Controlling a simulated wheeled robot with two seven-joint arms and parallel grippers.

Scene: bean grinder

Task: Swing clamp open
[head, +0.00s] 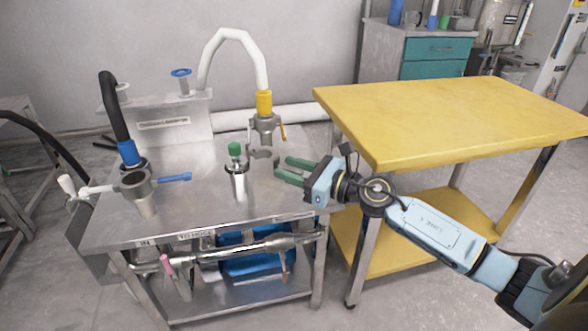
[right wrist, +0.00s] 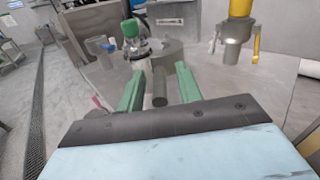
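A grey curved clamp (head: 262,154) is on the metal table, below the yellow-collared hose end and just right of the silver cylinder with the green knob (head: 236,180). Its curved body also shows in the right wrist view (right wrist: 172,52). My right gripper (head: 281,167) has green fingers and reaches in from the right, level with the clamp. In the right wrist view my right gripper (right wrist: 160,70) is open, with a short dark rod end (right wrist: 160,88) between the fingers; I cannot tell if they touch it. My left gripper is not in view.
The white hose (head: 232,45) with a yellow collar (head: 264,102) stands behind the clamp. A black hose (head: 112,105) and a grey fitting with a blue handle (head: 175,177) stand at left. A yellow table (head: 450,115) is at right, under my right arm.

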